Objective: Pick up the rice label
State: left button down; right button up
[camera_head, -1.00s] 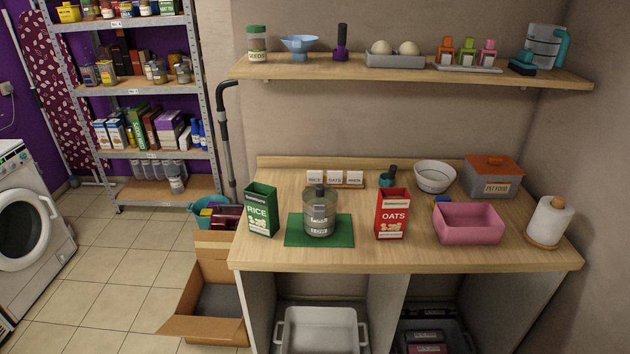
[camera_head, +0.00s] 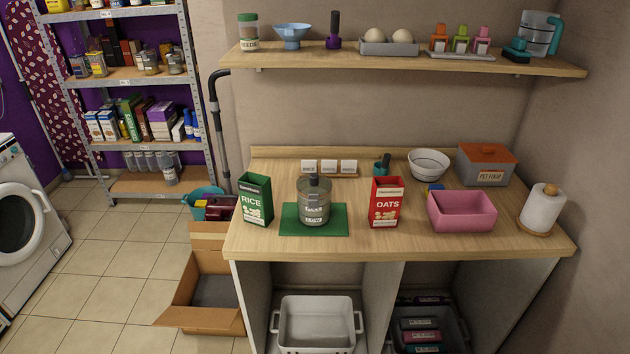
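Three small white labels stand side by side on a narrow wooden holder (camera_head: 330,175) at the back of the counter. The leftmost label is the rice label (camera_head: 309,166); its print is small now but read RICE in the earlier view. The middle label (camera_head: 329,166) and the right label (camera_head: 348,166) stand close beside it. A glass jar (camera_head: 314,203) with a dark-topped lid stands on a green mat (camera_head: 292,228) in front of the holder. Neither of my grippers is in view.
A green rice box (camera_head: 255,200) stands left of the jar and a red oats box (camera_head: 385,203) right of it. A pink bin (camera_head: 461,211), white bowl (camera_head: 429,163) and paper roll (camera_head: 542,209) fill the right side. A loaded shelf (camera_head: 400,60) hangs above.

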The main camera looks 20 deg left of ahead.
aim_at(307, 167)
jog(key=i+j+u, duration=0.25)
jog(key=i, duration=0.2)
jog(key=i+j+u, duration=0.3)
jog(key=i, duration=0.15)
